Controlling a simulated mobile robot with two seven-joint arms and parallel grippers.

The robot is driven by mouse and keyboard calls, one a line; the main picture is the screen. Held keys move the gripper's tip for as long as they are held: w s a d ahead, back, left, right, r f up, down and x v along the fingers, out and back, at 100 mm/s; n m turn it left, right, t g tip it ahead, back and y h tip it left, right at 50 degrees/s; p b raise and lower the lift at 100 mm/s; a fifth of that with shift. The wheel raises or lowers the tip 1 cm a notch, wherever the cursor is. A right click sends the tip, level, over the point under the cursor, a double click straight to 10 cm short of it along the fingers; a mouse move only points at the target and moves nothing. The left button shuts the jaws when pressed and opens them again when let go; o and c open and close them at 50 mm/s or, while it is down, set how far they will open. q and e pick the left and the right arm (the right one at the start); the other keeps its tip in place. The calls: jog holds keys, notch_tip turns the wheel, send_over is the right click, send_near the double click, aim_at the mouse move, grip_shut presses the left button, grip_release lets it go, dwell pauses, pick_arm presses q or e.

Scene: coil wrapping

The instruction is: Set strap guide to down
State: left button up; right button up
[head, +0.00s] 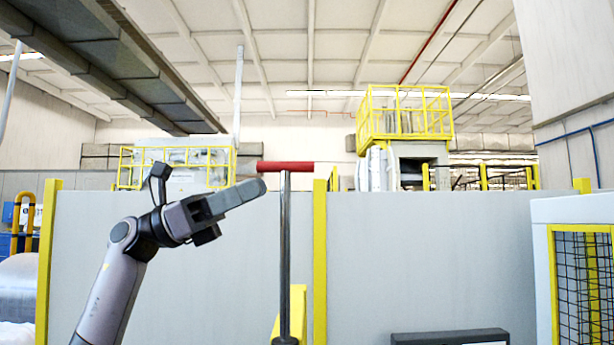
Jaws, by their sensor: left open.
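A dark upright rod with a red crossbar handle (285,166) stands near the middle of the head view, and the rod appears to be the strap guide lever. The handle is at the top of the rod, which is upright. My left gripper (250,192) is just left of the rod and slightly below the red handle. It is open and empty, with its fingers seen from the side and overlapping. Its fingertips look close to the rod; I cannot tell whether they touch it. My right gripper is not in view.
A grey panel wall (430,260) with yellow posts (320,262) stands behind the rod. A yellow part (298,312) is at the rod's foot. A dark box (449,337) sits low at the right. A yellow mesh guard (583,288) stands at the far right.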

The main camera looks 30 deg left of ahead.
aim_at(286, 168)
pick_arm(q)
jog(key=shift+m, duration=0.3)
jog(key=x, duration=0.2)
jog(key=p+x, duration=0.1)
jog(key=r+x, duration=0.1)
jog(key=x, duration=0.1)
jog(key=shift+w+r+p, duration=0.1)
jog(key=shift+r+p, duration=0.15)
jog(key=shift+p, duration=0.15)
jog(key=shift+x, duration=0.75)
jog(key=shift+d+f, duration=0.1)
jog(key=shift+f, duration=0.05)
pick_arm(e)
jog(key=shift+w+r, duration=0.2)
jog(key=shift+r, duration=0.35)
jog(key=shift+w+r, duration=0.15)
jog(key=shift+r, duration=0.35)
pick_arm(q)
jog(key=shift+w, duration=0.1)
grip_shut()
